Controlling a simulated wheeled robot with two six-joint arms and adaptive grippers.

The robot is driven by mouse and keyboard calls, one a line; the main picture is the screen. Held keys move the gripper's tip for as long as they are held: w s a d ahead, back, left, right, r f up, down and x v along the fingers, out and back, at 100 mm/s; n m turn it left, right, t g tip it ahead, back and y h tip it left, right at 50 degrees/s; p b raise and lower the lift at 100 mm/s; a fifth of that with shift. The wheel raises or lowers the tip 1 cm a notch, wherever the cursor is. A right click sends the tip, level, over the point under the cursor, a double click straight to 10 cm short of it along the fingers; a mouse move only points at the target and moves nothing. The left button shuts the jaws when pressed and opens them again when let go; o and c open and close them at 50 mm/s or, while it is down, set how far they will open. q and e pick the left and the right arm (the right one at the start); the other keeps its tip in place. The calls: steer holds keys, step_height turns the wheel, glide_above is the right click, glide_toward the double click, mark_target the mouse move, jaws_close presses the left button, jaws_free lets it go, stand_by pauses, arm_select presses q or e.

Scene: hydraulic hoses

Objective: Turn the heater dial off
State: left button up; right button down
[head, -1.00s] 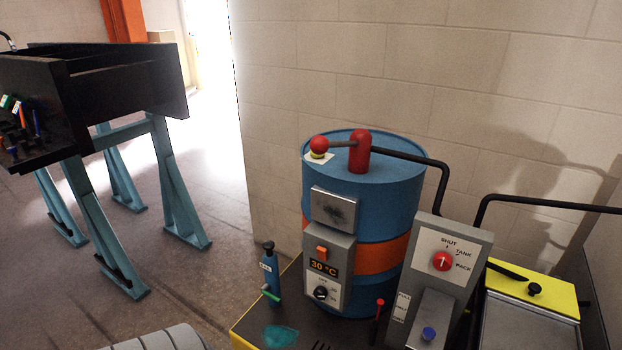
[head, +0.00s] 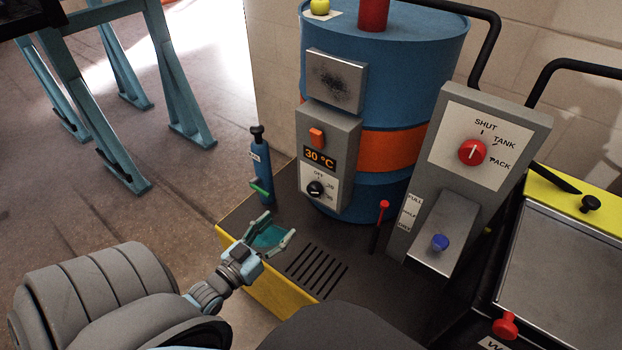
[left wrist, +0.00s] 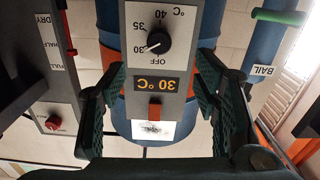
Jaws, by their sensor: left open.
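The heater dial (head: 316,188) is a black knob with a white mark, low on the grey panel (head: 343,130) on the blue drum. OFF is printed above it, with numbers to its right. The dial shows upside down in the left wrist view (left wrist: 158,42), its white mark toward 30. The display (head: 319,158) reads 30 °C, below an orange switch (head: 316,137). My left gripper (head: 280,224) is open and empty, in front of and below the dial, apart from it. Its fingers (left wrist: 161,72) flank the panel in the left wrist view. My right gripper is not in view.
A blue bottle (head: 262,172) with a green lever stands left of the panel. A red-topped rod (head: 381,222) and a grey valve box (head: 470,165) with a red knob (head: 472,152) stand right. A yellow-edged tank is far right.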

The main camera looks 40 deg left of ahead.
arm_select(q)
steer(key=b, duration=0.3)
glide_toward(312, 192)
steer(key=w, duration=0.5)
steer(key=w+b, duration=0.1)
steer(key=w, duration=0.1)
steer(key=w+b, duration=0.1)
steer(key=w, duration=0.1)
steer(key=shift+a+f, duration=0.15)
steer(key=shift+f, duration=0.25)
steer(key=shift+w+r, duration=0.2)
steer(key=shift+w, duration=0.15)
steer(key=c, duration=1.1)
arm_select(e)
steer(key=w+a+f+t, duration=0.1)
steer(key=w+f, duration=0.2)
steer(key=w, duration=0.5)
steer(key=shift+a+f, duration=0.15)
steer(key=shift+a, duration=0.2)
